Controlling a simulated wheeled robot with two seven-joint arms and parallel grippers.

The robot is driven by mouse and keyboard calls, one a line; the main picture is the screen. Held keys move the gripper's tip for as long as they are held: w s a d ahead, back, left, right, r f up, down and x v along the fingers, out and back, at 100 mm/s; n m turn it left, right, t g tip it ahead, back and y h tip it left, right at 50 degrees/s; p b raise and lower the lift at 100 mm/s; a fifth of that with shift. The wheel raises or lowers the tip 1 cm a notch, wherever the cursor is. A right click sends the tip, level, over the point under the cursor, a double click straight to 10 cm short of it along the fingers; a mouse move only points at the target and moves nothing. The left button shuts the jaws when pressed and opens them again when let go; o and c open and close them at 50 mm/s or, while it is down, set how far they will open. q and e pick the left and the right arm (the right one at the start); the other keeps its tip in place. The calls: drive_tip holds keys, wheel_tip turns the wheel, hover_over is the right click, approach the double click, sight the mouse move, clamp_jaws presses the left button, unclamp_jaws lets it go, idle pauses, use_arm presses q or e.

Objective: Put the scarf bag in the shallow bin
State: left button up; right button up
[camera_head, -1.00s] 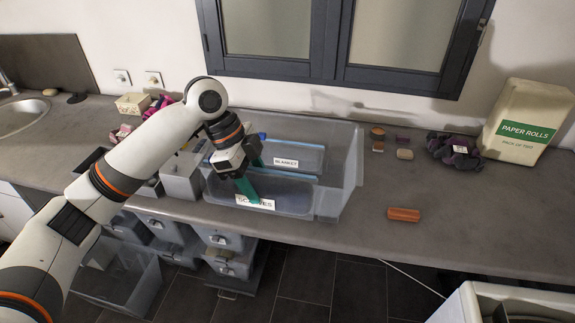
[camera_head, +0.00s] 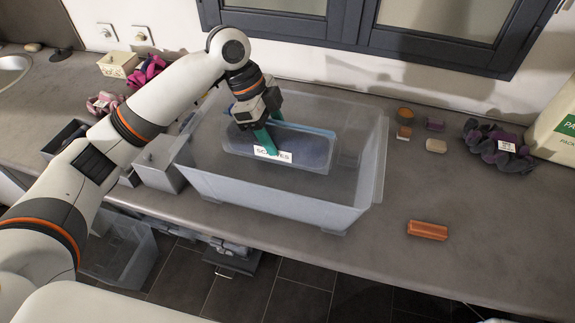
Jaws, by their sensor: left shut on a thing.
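The scarf bag (camera_head: 305,148) is a flat, dark blue-grey clear bag with a white label, partly covered by a finger. My left gripper (camera_head: 265,139) has green fingers and is shut on the bag's front left part, near the label. The bag shows within the outline of a large translucent grey bin (camera_head: 270,199) on the counter. I cannot tell whether it hangs above the bin's floor or touches something inside. A blue edge shows just behind the bag; what it belongs to is mostly hidden. My right gripper is not in view.
An orange block (camera_head: 427,229) lies right of the bin. Small blocks (camera_head: 405,115), a purple-grey bundle (camera_head: 498,148) and a paper rolls pack (camera_head: 556,128) stand farther right. A grey box (camera_head: 160,165) stands close left of the bin. The counter's front right is clear.

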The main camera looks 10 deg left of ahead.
use_arm(q)
drive_tip(key=shift+f, duration=0.5)
drive_tip(key=shift+s+f, duration=0.1)
drive_tip(key=shift+f, duration=0.3)
drive_tip(key=p, duration=0.1)
hover_over(277, 184)
wheel_tip(277, 184, down, 5)
drive_tip(key=shift+a+f, duration=0.1)
wheel_tip(277, 184, down, 4)
drive_tip(key=shift+r+p, duration=0.25)
drive_tip(key=shift+p, duration=0.25)
drive_tip(key=shift+f, duration=0.3)
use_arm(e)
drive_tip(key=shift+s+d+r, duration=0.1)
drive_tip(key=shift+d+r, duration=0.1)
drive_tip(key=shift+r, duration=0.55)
use_arm(q)
drive_tip(key=o, duration=1.3)
drive_tip(key=shift+f, duration=0.1)
